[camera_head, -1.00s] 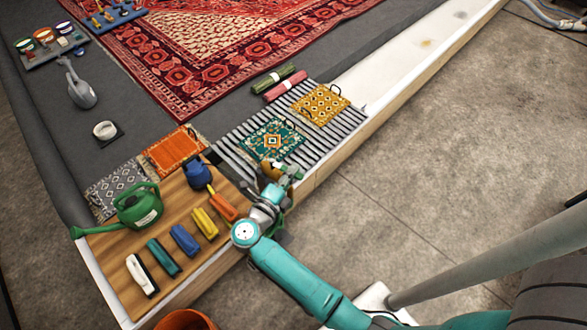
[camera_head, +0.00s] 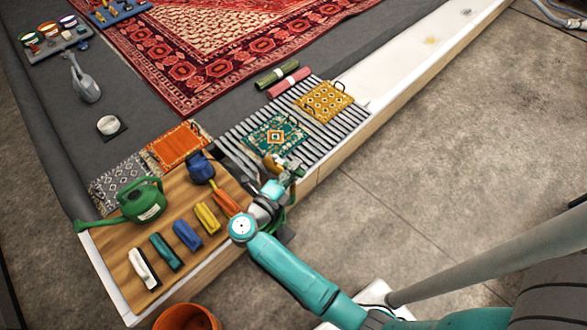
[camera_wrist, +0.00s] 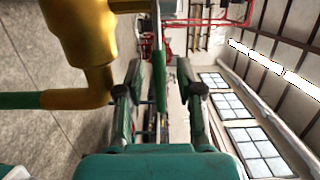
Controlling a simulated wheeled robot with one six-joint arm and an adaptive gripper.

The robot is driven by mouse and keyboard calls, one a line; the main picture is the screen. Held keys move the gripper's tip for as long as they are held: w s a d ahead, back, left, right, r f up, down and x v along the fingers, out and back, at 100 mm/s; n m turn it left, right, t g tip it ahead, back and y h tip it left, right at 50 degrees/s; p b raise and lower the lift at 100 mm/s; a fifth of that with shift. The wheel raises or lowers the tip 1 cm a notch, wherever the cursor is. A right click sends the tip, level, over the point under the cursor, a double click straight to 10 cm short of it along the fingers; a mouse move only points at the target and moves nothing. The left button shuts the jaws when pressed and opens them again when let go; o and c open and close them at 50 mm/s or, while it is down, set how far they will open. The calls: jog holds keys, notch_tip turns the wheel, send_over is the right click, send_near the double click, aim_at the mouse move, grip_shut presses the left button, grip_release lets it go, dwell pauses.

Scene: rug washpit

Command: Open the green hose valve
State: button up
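The valve shows in the wrist view as a brass body (camera_wrist: 85,35) with a bent brass outlet and a green hose (camera_wrist: 20,101) at the left. A thin green lever (camera_wrist: 159,65) stands edge-on between the two fingers of my gripper (camera_wrist: 162,90). The fingers are apart, with visible gaps on both sides of the lever, so I see no grip on it. In the head view my gripper (camera_head: 293,166) is beside the brass valve (camera_head: 271,163), near the slatted rack's front edge. My wrist partly hides the valve there.
A wooden board (camera_head: 115,250) holds a green watering can (camera_head: 141,201), a blue jug (camera_head: 201,168) and several brushes. The slatted rack (camera_head: 325,136) bears small rugs. An orange bucket (camera_head: 187,318) stands at the front.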

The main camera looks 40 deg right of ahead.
jog(key=v, duration=1.2)
dwell(0.4)
jog(key=s+d+r+n+t+y, duration=0.2)
jog(key=s+d+r+n+t, duration=0.55)
jog(key=s+n+t, duration=0.4)
jog(key=s+a+r+n+g+y, duration=0.1)
jog(key=s+a+n+y, duration=0.1)
jog(key=s+n+y, duration=0.5)
jog(key=s+a+r+n+g+y, duration=0.1)
jog(key=s+a+n+g+y, duration=0.1)
jog(key=s+n+y, duration=0.6)
jog(key=s+a+n, duration=0.1)
jog(key=s+n, duration=0.4)
jog(key=shift+r+n, duration=0.1)
jog(key=shift+n, duration=0.15)
